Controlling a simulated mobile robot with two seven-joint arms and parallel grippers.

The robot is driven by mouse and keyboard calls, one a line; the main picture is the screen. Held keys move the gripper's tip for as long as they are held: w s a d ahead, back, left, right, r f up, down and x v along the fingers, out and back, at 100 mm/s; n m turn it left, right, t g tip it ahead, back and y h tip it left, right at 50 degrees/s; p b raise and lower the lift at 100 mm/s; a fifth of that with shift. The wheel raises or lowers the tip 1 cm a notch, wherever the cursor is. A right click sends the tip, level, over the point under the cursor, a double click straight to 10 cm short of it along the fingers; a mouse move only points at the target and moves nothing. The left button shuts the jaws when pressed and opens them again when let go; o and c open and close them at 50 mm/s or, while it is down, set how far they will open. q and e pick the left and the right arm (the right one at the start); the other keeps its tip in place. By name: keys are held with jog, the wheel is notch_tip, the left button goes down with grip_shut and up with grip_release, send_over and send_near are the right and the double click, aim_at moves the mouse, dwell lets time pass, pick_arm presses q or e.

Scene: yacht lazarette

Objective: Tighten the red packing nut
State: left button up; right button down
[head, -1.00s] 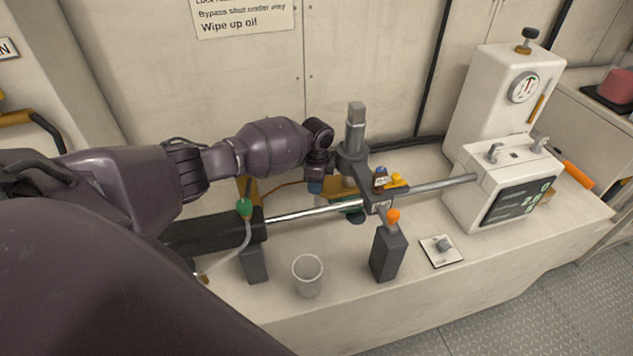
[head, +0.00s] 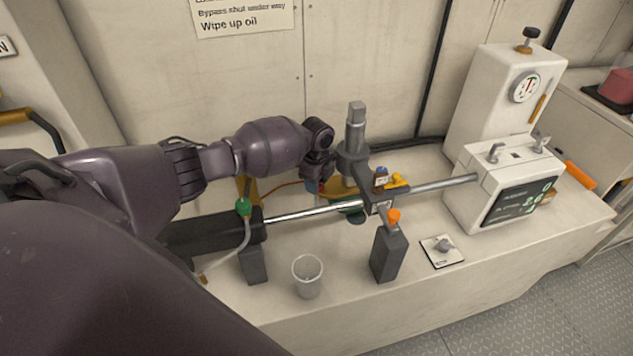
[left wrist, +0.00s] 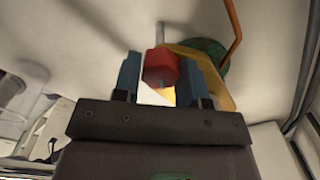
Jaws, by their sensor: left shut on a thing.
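The red packing nut (left wrist: 160,67) shows in the left wrist view between the two blue fingers of my left gripper (left wrist: 160,80). The fingers are shut on it. A pale rod stands beyond the nut, beside a yellow bracket (left wrist: 205,75). In the head view my left gripper (head: 314,186) reaches down behind the polished shaft, left of the grey upright post. Only a small bit of red shows there, and the nut is mostly hidden. My right gripper is not in view.
A clear cup (head: 307,276), a dark block (head: 388,254) with an orange knob and a small switch plate (head: 441,250) stand along the bench front. A white machine (head: 502,180) with a display stands right, beneath a gauge (head: 525,88). The shaft crosses the bench.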

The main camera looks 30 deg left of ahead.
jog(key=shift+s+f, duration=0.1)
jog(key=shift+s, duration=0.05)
pick_arm(q)
jog(key=o, duration=0.9)
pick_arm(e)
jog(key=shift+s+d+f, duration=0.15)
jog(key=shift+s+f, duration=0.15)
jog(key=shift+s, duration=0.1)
pick_arm(q)
jog(key=shift+r, duration=0.1)
jog(key=shift+r, duration=0.3)
jog(key=shift+r+p, duration=0.55)
jog(key=shift+r, duration=4.5)
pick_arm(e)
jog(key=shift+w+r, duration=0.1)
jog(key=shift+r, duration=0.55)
